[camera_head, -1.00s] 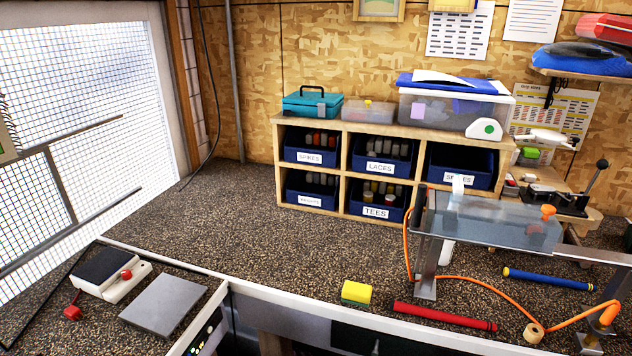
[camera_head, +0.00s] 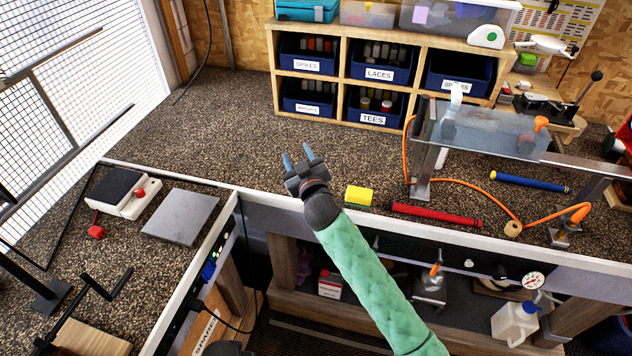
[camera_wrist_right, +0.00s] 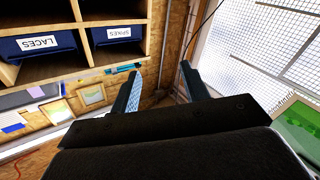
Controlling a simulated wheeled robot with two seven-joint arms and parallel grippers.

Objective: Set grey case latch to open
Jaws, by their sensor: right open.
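The teal case (camera_head: 294,10) sits on top of the wooden shelf unit at the back, its upper part cut off by the frame edge. Its grey latch (camera_head: 319,14) shows on the front face; whether it is open or shut I cannot tell. My right gripper (camera_head: 298,156) is open and empty above the worktop, well in front of the shelf and apart from the case. In the right wrist view the open fingers (camera_wrist_right: 160,75) hold nothing, and a thin teal strip of the case (camera_wrist_right: 123,68) shows beside one finger. My left gripper is not in view.
The shelf unit (camera_head: 271,65) holds several blue bins. A clear panel stand (camera_head: 490,130) with an orange hose is at the right. A yellow sponge (camera_head: 359,195) and a red grip (camera_head: 436,215) lie near the front edge. The worktop before the shelf's left side is clear.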

